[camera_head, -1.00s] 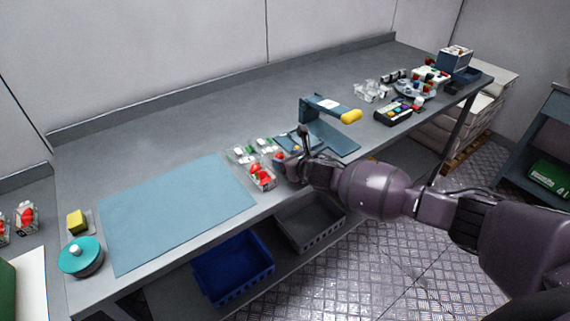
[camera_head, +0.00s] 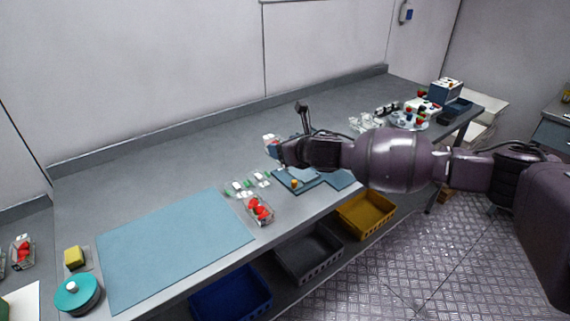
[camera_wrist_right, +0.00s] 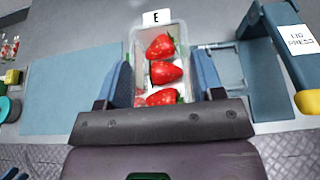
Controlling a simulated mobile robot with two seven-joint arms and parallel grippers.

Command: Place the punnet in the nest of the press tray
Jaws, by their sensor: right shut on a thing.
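My right gripper (camera_wrist_right: 165,85) is shut on a clear punnet (camera_wrist_right: 138,47) of red strawberries, with a white card marked "E" at its far end. In the head view this punnet (camera_head: 269,141) shows at the gripper's tip, above the table behind the press tray. The blue press tray (camera_head: 312,183) lies on the table below my right forearm, with a small orange piece on it. My left gripper is out of view.
Another strawberry punnet (camera_head: 259,212) stands by the table's front edge, with several clear lids (camera_head: 248,184) behind it. A blue mat (camera_head: 175,245) lies left. Blue, grey and yellow crates (camera_head: 365,213) sit below the table. The table's back strip is clear.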

